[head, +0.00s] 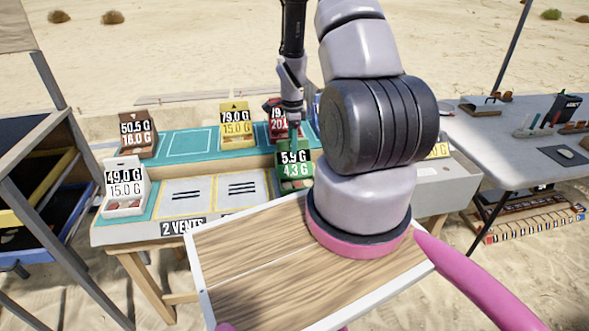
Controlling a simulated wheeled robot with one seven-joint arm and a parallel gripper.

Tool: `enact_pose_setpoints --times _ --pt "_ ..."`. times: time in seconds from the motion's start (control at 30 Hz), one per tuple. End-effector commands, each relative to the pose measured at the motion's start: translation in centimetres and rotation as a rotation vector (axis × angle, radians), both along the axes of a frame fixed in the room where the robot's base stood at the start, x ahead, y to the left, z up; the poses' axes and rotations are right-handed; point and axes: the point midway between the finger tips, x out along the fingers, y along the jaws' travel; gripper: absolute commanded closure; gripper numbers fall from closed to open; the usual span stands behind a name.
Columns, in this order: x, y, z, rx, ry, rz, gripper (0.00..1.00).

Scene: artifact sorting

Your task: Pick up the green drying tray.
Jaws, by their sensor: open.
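I cannot make out a green drying tray for certain. The rack (42,104) at the left edge holds a yellow-edged tray (56,177) and, lower, a blue-edged tray (48,245), both with dark beds. A small green box (296,184) with weight labels stands on the sorting table, at its middle right. My gripper (292,118) hangs pointing down over the table, above and behind the green box in the picture. It is open; its fingertips are small and hard to see, and I see nothing held in it.
The sorting table (160,236) also bears brown, yellow, red and white labelled boxes. A grey table (490,128) with small items stands at the right, with striped stuff on the ground below. My own wooden deck and arm base cover the front middle. Sand lies open behind.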

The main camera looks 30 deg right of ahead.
Motion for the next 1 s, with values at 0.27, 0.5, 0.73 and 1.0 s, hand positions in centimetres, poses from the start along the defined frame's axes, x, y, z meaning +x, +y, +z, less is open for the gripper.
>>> enact_pose_setpoints --times 0.27,0.5,0.73,1.0 --pt "-0.01 -0.02 0.03 0.000 0.000 0.000 1.00" --pt "-0.02 -0.03 0.03 0.000 0.000 0.000 1.00" --pt "-0.02 -0.03 0.03 0.000 0.000 0.000 1.00" --pt "-0.02 -0.04 0.03 -0.001 0.000 0.000 1.00"
